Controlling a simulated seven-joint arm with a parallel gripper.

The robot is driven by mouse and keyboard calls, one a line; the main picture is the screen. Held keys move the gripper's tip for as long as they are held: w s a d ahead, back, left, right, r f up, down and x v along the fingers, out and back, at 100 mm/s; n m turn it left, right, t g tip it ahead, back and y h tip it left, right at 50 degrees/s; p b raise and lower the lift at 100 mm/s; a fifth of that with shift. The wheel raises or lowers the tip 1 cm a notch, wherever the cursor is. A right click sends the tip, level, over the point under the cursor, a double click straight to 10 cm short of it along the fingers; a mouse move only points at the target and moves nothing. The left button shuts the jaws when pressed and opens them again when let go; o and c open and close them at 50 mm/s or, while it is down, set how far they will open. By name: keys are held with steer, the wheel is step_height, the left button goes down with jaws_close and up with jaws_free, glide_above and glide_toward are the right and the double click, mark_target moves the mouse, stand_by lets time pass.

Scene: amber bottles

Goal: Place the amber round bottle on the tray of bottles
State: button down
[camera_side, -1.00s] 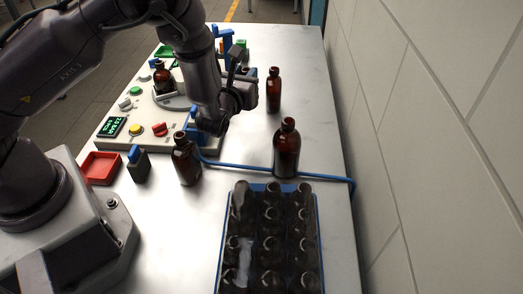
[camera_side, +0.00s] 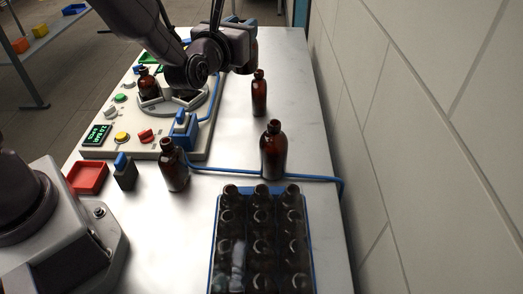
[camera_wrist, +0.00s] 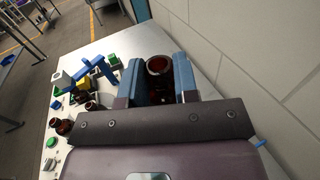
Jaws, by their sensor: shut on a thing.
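My gripper (camera_side: 243,62) is at the far end of the bench. In the wrist view its blue fingers (camera_wrist: 158,85) are closed around an amber round bottle (camera_wrist: 158,66), whose open mouth shows between them. In the side view an amber bottle (camera_side: 259,97) shows upright just right of and below the gripper; I cannot tell for certain that it is the same one. The tray of bottles (camera_side: 309,228), blue-rimmed, stands at the near front and holds several dark bottles in rows.
Two amber bottles stand behind the tray, one at left (camera_side: 174,168) and one at right (camera_side: 273,153). A blue cable (camera_side: 228,172) crosses the bench there.

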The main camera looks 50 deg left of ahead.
steer(key=s+d+m+t+h, duration=0.1)
steer(key=s+d+m+h, duration=0.3)
steer(key=d, duration=0.6)
steer(key=s+d+m+h, duration=0.3)
steer(key=s+d+h, duration=0.35)
steer(key=d, duration=0.35)
steer(key=shift+s+d+f, duration=0.15)
steer(key=shift+f, duration=3)
steer(key=shift+s+d+f, duration=0.1)
steer(key=shift+s+f, duration=0.05)
steer(key=shift+f, duration=2.95)
steer(key=shift+f, duration=0.15)
steer(key=c, duration=0.9)
jaws_free()
steer(key=shift+o, duration=0.2)
